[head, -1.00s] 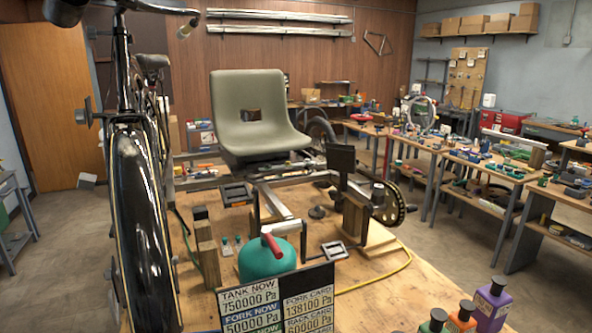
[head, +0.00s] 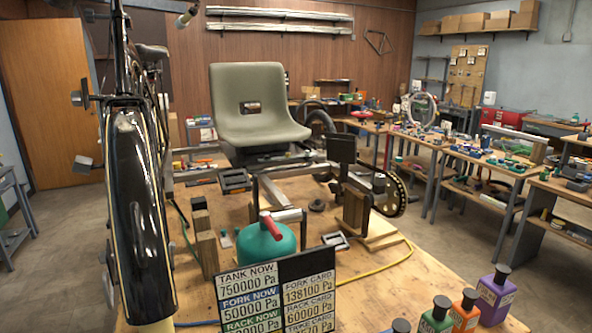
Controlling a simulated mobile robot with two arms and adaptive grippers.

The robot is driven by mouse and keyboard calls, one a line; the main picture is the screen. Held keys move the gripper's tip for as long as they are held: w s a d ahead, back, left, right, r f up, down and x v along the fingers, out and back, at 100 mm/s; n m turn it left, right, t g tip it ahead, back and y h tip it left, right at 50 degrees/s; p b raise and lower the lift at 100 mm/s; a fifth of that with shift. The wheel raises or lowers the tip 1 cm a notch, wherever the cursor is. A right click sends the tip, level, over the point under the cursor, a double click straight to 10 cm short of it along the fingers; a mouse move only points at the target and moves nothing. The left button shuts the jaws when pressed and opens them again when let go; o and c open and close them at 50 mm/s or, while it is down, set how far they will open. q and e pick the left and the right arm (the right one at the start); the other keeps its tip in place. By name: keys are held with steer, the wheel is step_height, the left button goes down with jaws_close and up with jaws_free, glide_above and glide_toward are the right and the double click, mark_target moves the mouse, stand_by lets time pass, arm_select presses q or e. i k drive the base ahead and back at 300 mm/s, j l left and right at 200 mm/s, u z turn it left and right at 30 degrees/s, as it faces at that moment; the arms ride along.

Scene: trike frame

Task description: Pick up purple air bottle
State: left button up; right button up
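The purple air bottle (head: 493,299) stands upright at the front right of the wooden workbench, with a black cap and a pale label. An orange bottle (head: 465,311) and a green bottle (head: 436,318) stand in a row to its left. The dark cap of another bottle (head: 400,326) shows at the bottom edge; its body is cut off. Neither of my grippers shows in the head view.
A black pressure board (head: 305,262) and a teal tank (head: 266,246) with a red handle stand left of the bottles. A yellow hose (head: 385,266) crosses the bench (head: 385,290).

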mark_target(497, 294)
steer(key=z, duration=0.4)
steer(key=l+z, duration=0.1)
steer(key=z, duration=0.3)
steer(key=i+z, duration=0.1)
steer(key=z, duration=0.35)
